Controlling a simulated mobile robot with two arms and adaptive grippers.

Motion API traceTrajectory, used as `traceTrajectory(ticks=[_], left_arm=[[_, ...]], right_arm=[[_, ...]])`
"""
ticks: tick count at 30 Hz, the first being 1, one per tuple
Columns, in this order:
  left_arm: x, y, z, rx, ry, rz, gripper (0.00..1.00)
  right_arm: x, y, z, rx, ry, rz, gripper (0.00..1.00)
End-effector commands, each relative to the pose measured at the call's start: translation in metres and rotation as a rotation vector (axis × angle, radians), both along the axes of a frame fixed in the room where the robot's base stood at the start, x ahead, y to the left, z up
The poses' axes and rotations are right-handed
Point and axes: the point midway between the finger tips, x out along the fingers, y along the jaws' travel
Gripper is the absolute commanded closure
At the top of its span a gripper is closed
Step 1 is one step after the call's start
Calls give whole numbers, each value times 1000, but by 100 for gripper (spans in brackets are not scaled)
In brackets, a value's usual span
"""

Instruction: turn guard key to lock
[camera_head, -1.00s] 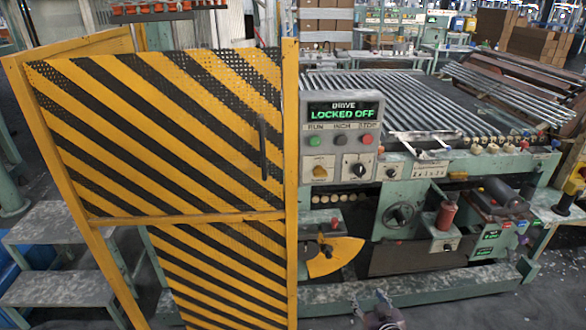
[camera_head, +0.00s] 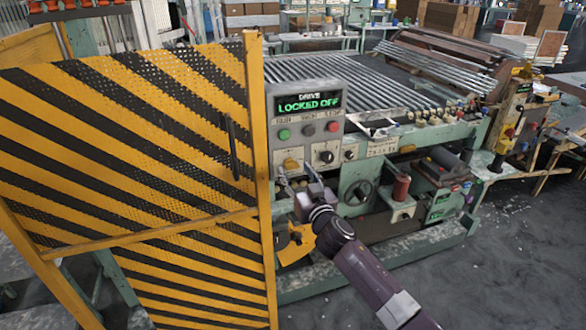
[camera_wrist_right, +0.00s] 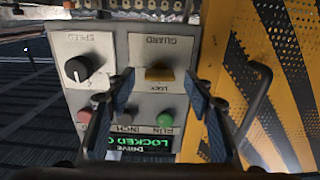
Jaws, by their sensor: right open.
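The yellow guard key (camera_head: 291,164) sits at the lower left of the grey control panel (camera_head: 310,128). In the right wrist view, which is upside down, the yellow key (camera_wrist_right: 160,73) is between the words GUARD and LOCK, its handle about level. My right gripper (camera_head: 301,178) is in front of the panel's lower edge. In the wrist view its two fingers (camera_wrist_right: 160,78) are spread, one on each side of the key, with nothing between them touching it visibly. The distance to the key is hard to tell. The display (camera_head: 308,103) reads DRIVE LOCKED OFF. My left gripper is out of view.
The striped yellow-black guard door (camera_head: 130,130) stands left of the panel, its dark handle (camera_wrist_right: 257,105) near the right finger in the wrist view. A black speed knob (camera_wrist_right: 78,68) and the green run button (camera_wrist_right: 165,117) are close by. A red cylinder (camera_head: 401,188) stands to the right.

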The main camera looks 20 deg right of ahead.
Motion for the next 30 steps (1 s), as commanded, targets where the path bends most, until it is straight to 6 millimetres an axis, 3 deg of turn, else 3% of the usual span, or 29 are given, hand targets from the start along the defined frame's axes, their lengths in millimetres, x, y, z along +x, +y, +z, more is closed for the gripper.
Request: traceTrajectory(ticks=[6, 16, 27, 30], left_arm=[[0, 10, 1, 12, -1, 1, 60], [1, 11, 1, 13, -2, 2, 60], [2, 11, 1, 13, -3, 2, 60], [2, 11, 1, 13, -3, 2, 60]], right_arm=[[17, 1, -1, 0, 1, 0, 52], [19, 1, -1, 0, 1, 1, 52], [19, 1, -1, 0, 1, 0, 92], [19, 1, -1, -1, 1, 0, 94]])
